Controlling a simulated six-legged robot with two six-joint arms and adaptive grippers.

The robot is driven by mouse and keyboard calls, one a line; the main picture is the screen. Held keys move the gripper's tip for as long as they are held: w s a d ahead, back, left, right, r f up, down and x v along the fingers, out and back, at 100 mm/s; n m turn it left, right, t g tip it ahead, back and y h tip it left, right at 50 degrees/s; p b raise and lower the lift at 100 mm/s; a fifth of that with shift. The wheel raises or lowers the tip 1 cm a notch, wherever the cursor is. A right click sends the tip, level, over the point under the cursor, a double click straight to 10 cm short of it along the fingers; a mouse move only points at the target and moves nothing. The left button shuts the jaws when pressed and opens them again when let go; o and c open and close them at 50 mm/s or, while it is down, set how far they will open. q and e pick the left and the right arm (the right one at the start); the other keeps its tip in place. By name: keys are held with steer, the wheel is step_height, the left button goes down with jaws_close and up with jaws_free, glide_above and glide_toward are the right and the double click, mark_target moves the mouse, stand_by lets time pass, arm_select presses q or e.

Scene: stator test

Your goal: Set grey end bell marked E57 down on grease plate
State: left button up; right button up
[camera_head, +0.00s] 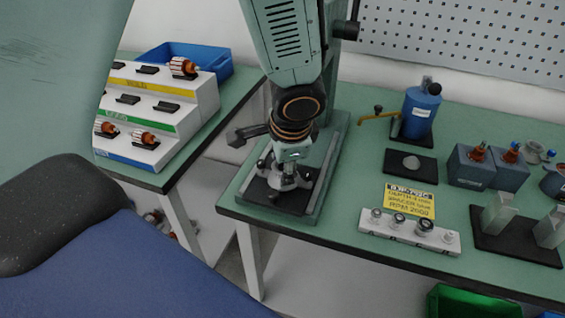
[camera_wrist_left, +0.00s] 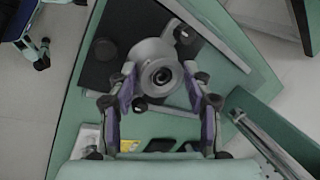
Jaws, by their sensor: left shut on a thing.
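My left gripper (camera_head: 289,168) points down over the black base with grey rails in the middle of the head view. It is shut on a grey round end bell (camera_head: 288,183). In the left wrist view the end bell (camera_wrist_left: 161,74) sits between the two fingers, its round hub opening facing the camera. I cannot read its mark, nor tell whether it touches the black base. A black plate with a pale grey disc, which looks like the grease plate (camera_head: 427,172), lies on the bench to the right. My right gripper is not in view.
A blue canister (camera_head: 421,112) with a brass nozzle stands behind the plate. A yellow sign (camera_head: 410,201) and a white holder (camera_head: 405,232) with several small parts are in front. Blue-grey blocks (camera_head: 470,168) stand to the right. A stepped rack (camera_head: 165,110) is at left.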

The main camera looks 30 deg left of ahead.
arm_select(q)
steer(key=shift+r+p, duration=0.45)
steer(key=shift+p, duration=0.05)
steer(key=c, duration=0.4)
steer(key=shift+w+r+p, duration=0.1)
steer(key=shift+r+p, duration=0.5)
steer(key=shift+r, duration=0.05)
steer(key=shift+r+p, duration=0.8)
steer(key=shift+r, duration=0.1)
steer(key=shift+f, duration=0.1)
